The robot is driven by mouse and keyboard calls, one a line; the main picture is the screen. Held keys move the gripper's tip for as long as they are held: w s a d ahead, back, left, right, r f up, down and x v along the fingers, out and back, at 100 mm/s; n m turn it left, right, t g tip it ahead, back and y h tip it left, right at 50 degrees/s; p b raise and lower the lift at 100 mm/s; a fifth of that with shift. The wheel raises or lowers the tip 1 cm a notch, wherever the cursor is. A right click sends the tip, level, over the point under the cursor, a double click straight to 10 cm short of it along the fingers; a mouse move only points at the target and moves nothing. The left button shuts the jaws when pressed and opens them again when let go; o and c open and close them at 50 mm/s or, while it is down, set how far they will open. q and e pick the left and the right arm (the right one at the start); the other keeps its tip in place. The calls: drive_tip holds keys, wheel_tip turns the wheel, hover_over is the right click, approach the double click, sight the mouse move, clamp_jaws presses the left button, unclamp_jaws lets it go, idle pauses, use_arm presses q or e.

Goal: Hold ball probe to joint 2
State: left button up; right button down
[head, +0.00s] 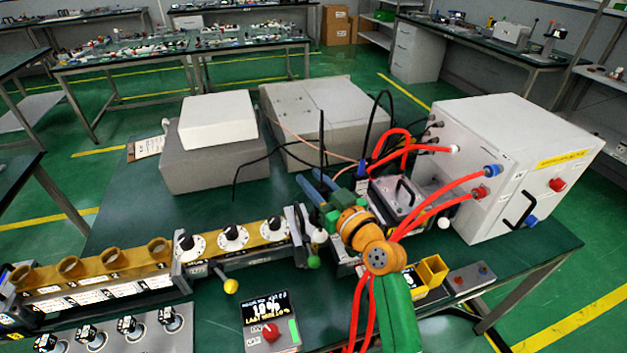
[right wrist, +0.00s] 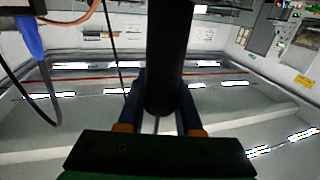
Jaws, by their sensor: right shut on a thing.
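My right gripper (head: 318,188) has its blue fingers near the middle of the head view, with my orange and green arm behind them. In the right wrist view the fingers (right wrist: 160,122) are shut on a thick dark cylinder (right wrist: 170,55), apparently the probe's handle. Its tip cannot be made out. In the head view a thin black rod (head: 322,135) stands up by the fingers. I cannot tell which joint is joint 2. My left gripper is out of view.
A waveguide bench (head: 130,262) with dial knobs (head: 232,236) runs along the left. A display box (head: 268,318) stands in front. A white cabinet (head: 530,140) with red cables (head: 440,200) is at right; grey boxes (head: 215,155) stand behind.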

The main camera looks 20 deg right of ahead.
wheel_tip(320, 180, up, 9)
drive_tip(key=p, duration=0.7)
idle(0.8)
